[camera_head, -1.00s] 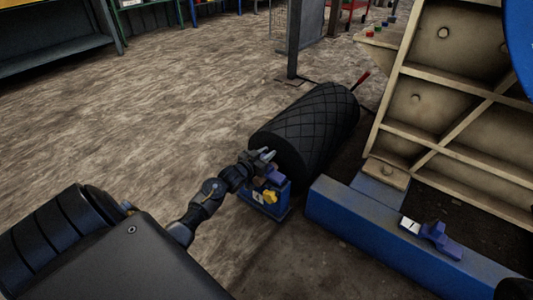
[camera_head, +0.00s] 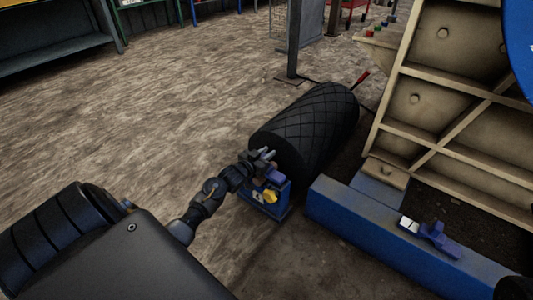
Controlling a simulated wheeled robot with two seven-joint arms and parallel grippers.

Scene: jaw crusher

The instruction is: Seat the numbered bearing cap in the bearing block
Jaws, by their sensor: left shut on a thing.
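My left gripper (camera_head: 264,156) is at the near end of the black roller, just above a blue stand (camera_head: 270,211). It is shut on a small purple-blue piece (camera_head: 277,176), which appears to be the bearing cap; no number is readable on it. The piece is at the top of the stand; I cannot tell whether they touch. The stand carries a pale label and a yellow knob-like part (camera_head: 270,196). A purple-blue bracket (camera_head: 438,238), which looks like the bearing block, sits on the blue beam beside a white plate (camera_head: 408,225). My right gripper is not in view.
A black, grooved roller (camera_head: 306,125) lies behind the stand. The long blue beam (camera_head: 375,233) runs to the lower right before a beige ribbed frame (camera_head: 437,105). A grey post (camera_head: 293,40) stands behind. The floor (camera_head: 150,120) at left is clear.

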